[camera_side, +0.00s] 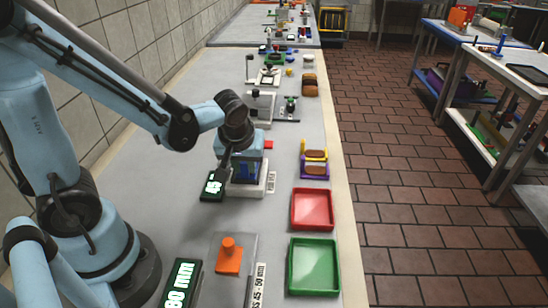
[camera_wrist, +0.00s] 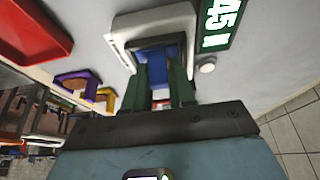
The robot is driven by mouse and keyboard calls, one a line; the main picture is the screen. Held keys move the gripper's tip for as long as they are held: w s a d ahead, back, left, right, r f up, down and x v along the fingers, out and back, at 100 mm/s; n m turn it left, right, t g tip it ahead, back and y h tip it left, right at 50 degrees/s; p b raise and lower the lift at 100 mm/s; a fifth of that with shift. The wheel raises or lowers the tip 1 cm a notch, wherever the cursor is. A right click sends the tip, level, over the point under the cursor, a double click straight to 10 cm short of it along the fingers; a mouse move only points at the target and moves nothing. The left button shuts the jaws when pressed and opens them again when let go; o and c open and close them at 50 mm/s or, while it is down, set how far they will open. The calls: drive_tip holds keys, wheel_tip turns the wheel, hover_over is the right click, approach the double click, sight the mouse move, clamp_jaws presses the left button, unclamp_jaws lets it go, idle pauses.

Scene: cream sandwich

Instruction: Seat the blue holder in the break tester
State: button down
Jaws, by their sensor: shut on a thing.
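The white break tester (camera_side: 258,188) stands on the bench and also shows in the wrist view (camera_wrist: 126,30). Its dark green display (camera_wrist: 222,22) reads "45 N"; the display shows in the side view (camera_side: 213,186) too. The blue holder (camera_wrist: 157,54) lies between my gripper's dark green fingers, inside the tester's white frame as seen from the wrist. My gripper (camera_wrist: 160,82) is shut on it and points down over the tester in the side view (camera_side: 243,172). The fingers and frame hide most of the holder, so I cannot tell if it rests on the bottom.
A red tray (camera_side: 313,209) and a green tray (camera_side: 314,266) lie nearer. An orange block (camera_side: 229,257) and an "80 mm" display (camera_side: 182,284) are at the front.

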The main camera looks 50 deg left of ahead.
drive_tip(key=shift+f, duration=0.15)
drive_tip(key=c, duration=0.9)
unclamp_jaws()
drive_tip(key=shift+c, duration=0.2)
drive_tip(key=s+d+r+m+t+h, duration=0.3)
drive_tip(key=d+r+m+t, duration=0.1)
drive_tip(key=r+m, duration=0.5)
drive_tip(key=shift+s+r, duration=0.2)
drive_tip(key=shift+r, duration=0.05)
